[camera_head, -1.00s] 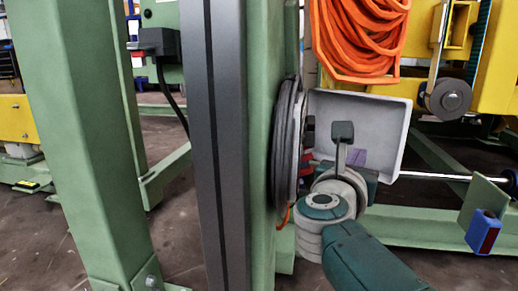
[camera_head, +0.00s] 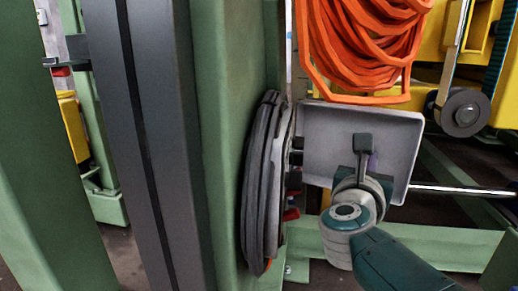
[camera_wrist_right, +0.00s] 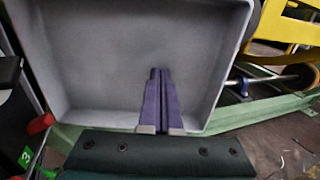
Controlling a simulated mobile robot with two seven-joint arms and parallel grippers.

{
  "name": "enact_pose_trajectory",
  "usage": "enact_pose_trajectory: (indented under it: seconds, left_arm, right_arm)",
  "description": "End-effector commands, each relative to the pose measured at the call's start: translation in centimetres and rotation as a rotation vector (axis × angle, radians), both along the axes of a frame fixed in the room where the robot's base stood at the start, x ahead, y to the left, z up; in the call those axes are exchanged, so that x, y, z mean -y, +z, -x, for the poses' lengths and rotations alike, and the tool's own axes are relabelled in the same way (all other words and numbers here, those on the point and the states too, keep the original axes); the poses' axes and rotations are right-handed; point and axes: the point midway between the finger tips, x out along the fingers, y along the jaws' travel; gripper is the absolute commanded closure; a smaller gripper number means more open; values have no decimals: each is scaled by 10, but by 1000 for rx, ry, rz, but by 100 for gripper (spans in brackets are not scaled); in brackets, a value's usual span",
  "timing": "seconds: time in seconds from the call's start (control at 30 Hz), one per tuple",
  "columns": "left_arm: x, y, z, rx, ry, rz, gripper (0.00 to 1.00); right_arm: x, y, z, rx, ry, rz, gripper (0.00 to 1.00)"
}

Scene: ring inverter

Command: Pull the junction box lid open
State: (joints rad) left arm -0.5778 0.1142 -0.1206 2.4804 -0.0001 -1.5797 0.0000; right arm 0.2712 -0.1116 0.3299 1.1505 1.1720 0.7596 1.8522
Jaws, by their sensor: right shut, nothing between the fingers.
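The junction box lid (camera_head: 330,135) is a pale grey shallow tray shape with a raised rim. It stands swung out to the right of the green post, its hollow inner side toward me. The lid fills much of the right wrist view (camera_wrist_right: 90,60). My right gripper (camera_head: 372,163) is in front of the lid's inner face, mostly hidden by my own wrist. In the right wrist view its purple fingers (camera_wrist_right: 160,78) are together and empty, over the lid's lower middle. I cannot tell whether they touch it. The box itself is mostly hidden behind the post and cable. My left gripper is out of view.
A black cable coil (camera_head: 262,185) hangs on the green post (camera_head: 228,120) left of the lid. An orange cable coil (camera_head: 365,45) hangs above it. A roller (camera_head: 465,112) on yellow machinery and a metal rod (camera_head: 460,190) are at the right.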

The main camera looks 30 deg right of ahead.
Motion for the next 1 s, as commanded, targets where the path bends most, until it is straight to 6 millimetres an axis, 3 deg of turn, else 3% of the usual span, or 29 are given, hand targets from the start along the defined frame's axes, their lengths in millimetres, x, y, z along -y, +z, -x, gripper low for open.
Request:
enact_pose_trajectory:
  seconds: [0.3,0.5,1.0]
  left_arm:
    - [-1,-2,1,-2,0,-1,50]
    - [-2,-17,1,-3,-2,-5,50]
    - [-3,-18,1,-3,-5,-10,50]
  right_arm:
    - [13,0,-7,0,80,6,100]
    - [27,-2,-23,3,122,1,100]
    - [22,-1,-26,0,123,0,100]
